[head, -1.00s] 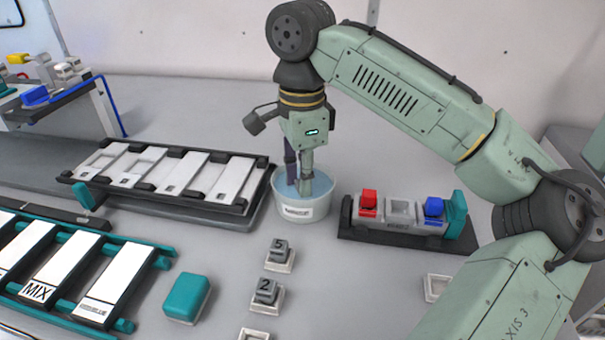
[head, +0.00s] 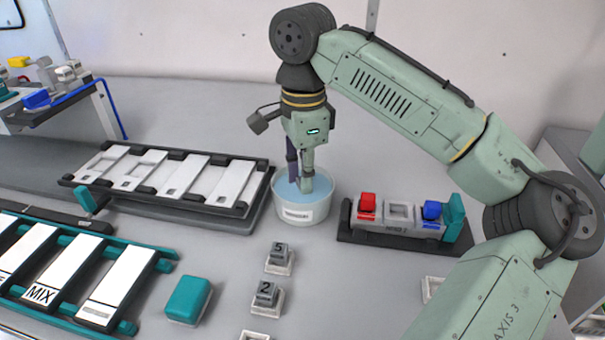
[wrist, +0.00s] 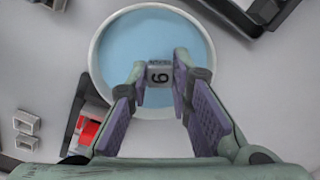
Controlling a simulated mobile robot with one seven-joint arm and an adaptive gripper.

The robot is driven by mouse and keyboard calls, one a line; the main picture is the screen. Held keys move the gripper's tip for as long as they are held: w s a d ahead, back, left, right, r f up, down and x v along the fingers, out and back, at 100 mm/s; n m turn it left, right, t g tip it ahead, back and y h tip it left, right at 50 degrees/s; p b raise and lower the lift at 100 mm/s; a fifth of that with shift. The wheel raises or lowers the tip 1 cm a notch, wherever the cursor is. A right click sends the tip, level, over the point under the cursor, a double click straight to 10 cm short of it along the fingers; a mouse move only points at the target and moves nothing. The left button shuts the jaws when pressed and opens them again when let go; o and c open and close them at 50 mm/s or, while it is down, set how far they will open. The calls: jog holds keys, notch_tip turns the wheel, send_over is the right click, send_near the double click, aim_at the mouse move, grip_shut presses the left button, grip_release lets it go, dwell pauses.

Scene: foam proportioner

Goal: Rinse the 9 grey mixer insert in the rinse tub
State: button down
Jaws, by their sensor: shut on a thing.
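My gripper (wrist: 160,85) is shut on the grey mixer insert (wrist: 159,77), which carries a dark digit, a 9 or a 6 depending on which way up it is. In the wrist view the insert is between the fingertips, over the blue water of the round white rinse tub (wrist: 97,75). In the head view the tub (head: 304,215) stands in the middle of the table, with my gripper (head: 300,185) pointing down inside its rim. The insert is hidden there, and I cannot tell how deep it is.
A rack of white plates (head: 262,163) stands close left of the tub. A holder with red and blue blocks (head: 398,225) stands to its right. Grey inserts 5 (head: 278,252) and 2 (head: 266,292) and a teal block (head: 188,298) are in front.

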jog(key=shift+s+a, duration=0.1)
jog(key=shift+s, duration=0.25)
dwell(0.6)
dwell(0.3)
notch_tip(320, 180, up, 7)
jog(key=p, duration=0.6)
jog(key=shift+p, duration=0.3)
jog(key=shift+r, duration=1)
